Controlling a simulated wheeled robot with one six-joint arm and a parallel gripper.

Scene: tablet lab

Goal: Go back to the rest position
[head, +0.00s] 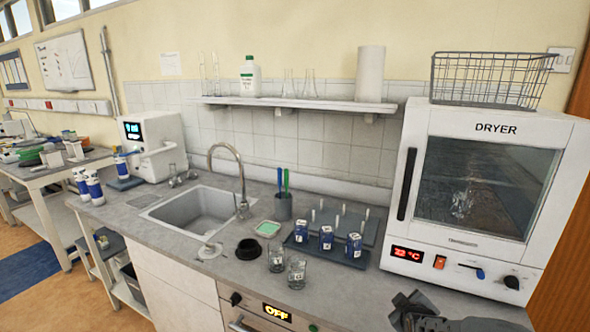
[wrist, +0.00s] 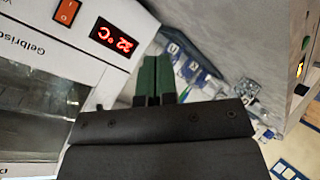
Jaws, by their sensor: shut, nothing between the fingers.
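My gripper (head: 408,302) is at the lower right of the head view, in front of the dryer (head: 470,185) and near the counter's front edge. It is dark and holds nothing. In the wrist view its two green fingertips (wrist: 157,72) lie side by side, shut. The dryer's front with its red temperature display (wrist: 112,38) is to the left of the fingers in the wrist view. The dryer door is closed, with glassware dimly visible behind the glass.
Two glass beakers (head: 297,272) stand on the counter left of my gripper. A blue tray (head: 345,260) holds blue-labelled containers behind them. A sink (head: 200,212) is further left. A wire basket (head: 490,80) sits on the dryer. Floor shows at the lower left.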

